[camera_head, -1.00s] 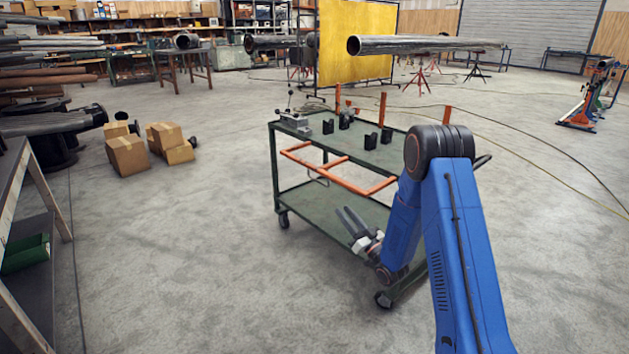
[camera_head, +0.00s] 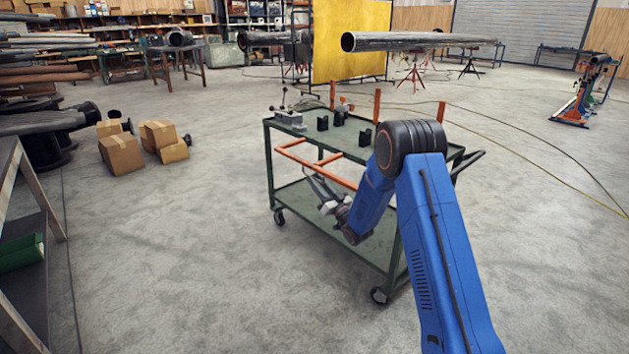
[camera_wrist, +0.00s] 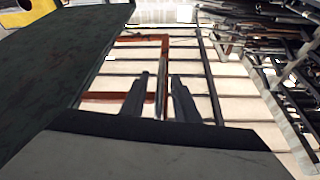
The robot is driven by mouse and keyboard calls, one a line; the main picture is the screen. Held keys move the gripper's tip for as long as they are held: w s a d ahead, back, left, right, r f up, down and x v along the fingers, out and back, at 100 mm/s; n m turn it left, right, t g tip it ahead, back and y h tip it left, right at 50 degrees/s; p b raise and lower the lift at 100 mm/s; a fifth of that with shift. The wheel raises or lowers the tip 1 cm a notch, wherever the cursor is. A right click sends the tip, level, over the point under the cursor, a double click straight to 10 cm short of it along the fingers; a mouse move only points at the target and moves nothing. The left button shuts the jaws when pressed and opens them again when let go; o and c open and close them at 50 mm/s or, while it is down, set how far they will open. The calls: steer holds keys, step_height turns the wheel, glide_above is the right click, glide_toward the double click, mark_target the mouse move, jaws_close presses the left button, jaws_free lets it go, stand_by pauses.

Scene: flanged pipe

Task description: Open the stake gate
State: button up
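The stake gate appears to be the orange frame (camera_head: 318,167) sticking out from the near long side of the green cart (camera_head: 325,222), just below its top shelf. My gripper (camera_head: 314,181) is at the near side of this frame, close to its outer bar, with its fingers apart. In the wrist view, my gripper (camera_wrist: 158,90) shows two dark separated fingers. A thin bar of the orange frame (camera_wrist: 165,48) runs between them in the picture. I cannot tell whether the fingers touch it. My arm hides the frame's right part in the head view.
Orange stakes (camera_head: 377,105) stand at the cart's far edge. A lever device (camera_head: 288,114) and black blocks (camera_head: 322,123) sit on its top. Cardboard boxes (camera_head: 121,152) lie at left. A large pipe (camera_head: 420,41) is behind. The floor around the cart is clear.

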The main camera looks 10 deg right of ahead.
steer(key=shift+x, duration=0.85)
jaws_close()
steer(key=shift+a, duration=0.1)
